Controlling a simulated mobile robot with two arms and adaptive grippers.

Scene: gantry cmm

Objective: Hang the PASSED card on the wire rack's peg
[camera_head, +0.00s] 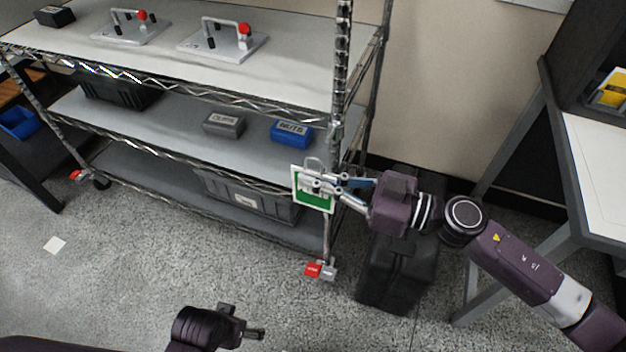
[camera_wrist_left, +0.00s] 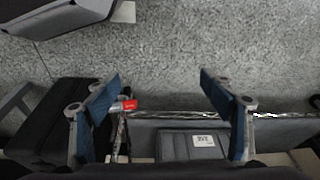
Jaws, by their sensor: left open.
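The PASSED card (camera_head: 299,188) is a green card with a white border and a pale loop at its top. In the head view it is upright, slightly tilted, in front of the rack's front right post. My right gripper (camera_head: 320,185) reaches in from the right with its fingertips closed on the card, covering its middle and its print. The wire rack (camera_head: 230,97) has several shelves; I cannot make out its peg near the card. My left gripper (camera_head: 256,332) is low in the head view, away from the rack. In the left wrist view it is open and empty (camera_wrist_left: 160,95).
A grey bin (camera_head: 224,124) and a blue NUTS bin (camera_head: 291,133) sit on the middle shelf. Two fixtures with red knobs stand on top. A black case (camera_head: 395,270) stands on the floor below my right arm. A table (camera_head: 590,165) is at right. Floor at front left is mostly clear.

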